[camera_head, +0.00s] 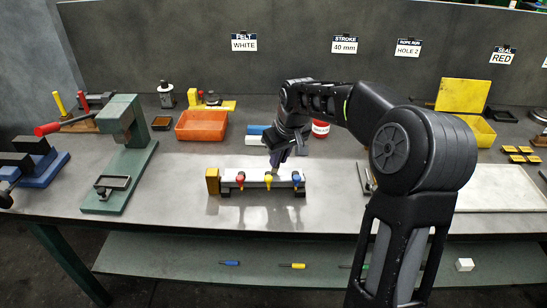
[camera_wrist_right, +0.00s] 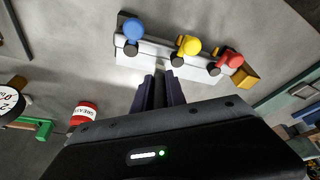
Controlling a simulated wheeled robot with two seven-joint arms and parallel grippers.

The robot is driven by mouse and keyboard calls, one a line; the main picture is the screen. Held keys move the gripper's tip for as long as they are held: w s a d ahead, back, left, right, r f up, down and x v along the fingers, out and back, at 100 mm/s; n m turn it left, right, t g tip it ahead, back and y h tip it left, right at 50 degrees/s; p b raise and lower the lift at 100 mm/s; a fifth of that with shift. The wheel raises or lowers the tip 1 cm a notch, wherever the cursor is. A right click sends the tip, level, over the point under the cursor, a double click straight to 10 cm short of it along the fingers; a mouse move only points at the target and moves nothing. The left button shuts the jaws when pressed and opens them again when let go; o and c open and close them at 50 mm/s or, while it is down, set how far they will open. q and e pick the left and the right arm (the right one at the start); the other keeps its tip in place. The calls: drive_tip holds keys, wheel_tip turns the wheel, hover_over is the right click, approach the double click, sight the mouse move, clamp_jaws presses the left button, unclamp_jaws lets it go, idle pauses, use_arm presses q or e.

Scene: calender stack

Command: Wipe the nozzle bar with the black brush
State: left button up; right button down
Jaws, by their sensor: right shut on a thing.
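The nozzle bar (camera_head: 240,174) is a pale bar on the table with a red, a yellow and a blue knob along its front and a yellow block at its left end. It also shows in the right wrist view (camera_wrist_right: 140,53), with the knobs in reversed order. My right gripper (camera_head: 275,160) is just above and behind the bar's middle to right part. It is shut on a narrow dark thing (camera_wrist_right: 159,91), seemingly the black brush, mostly hidden between the fingers. Its tip is close to the bar's edge; I cannot tell whether it touches. My left gripper is not in view.
A green press (camera_head: 124,150) and an orange bin (camera_head: 202,125) stand left of the bar. A red-and-white tin (camera_head: 320,129) and blue and white blocks lie behind it. A pale board (camera_head: 500,187) lies at right. The table in front of the bar is clear.

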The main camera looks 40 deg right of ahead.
drive_tip(key=shift+s+d, duration=0.45)
drive_tip(key=shift+d, duration=0.15)
wheel_tip(320, 180, up, 6)
drive_tip(key=p, duration=0.4)
wheel_tip(320, 180, up, 3)
drive_tip(key=shift+p, duration=1.25)
